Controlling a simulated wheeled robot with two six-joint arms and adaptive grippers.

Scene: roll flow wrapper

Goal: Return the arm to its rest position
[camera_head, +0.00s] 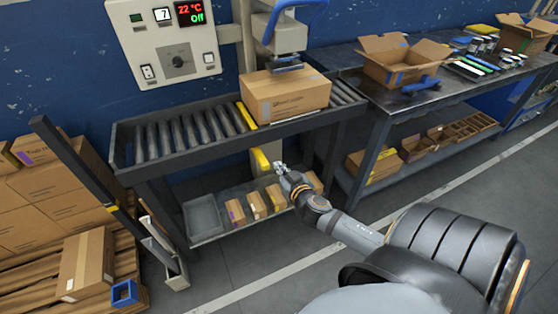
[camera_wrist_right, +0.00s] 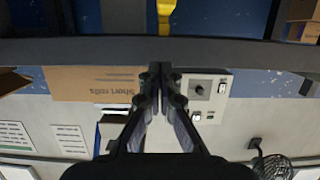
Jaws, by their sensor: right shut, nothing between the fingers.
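My right arm comes in from the lower right of the head view. Its gripper (camera_head: 279,168) is in front of the roller bench, below the bench's front edge. In the right wrist view the two black fingers of my right gripper (camera_wrist_right: 161,70) are together, with nothing between them. My left gripper is not in view.
A closed carton (camera_head: 287,95) sits on the roller conveyor (camera_head: 183,133) under the machine head. A control panel (camera_head: 169,42) is on the wall. A table with an open box (camera_head: 402,65) stands right. Stacked cartons (camera_head: 87,262) are left. The floor in front is clear.

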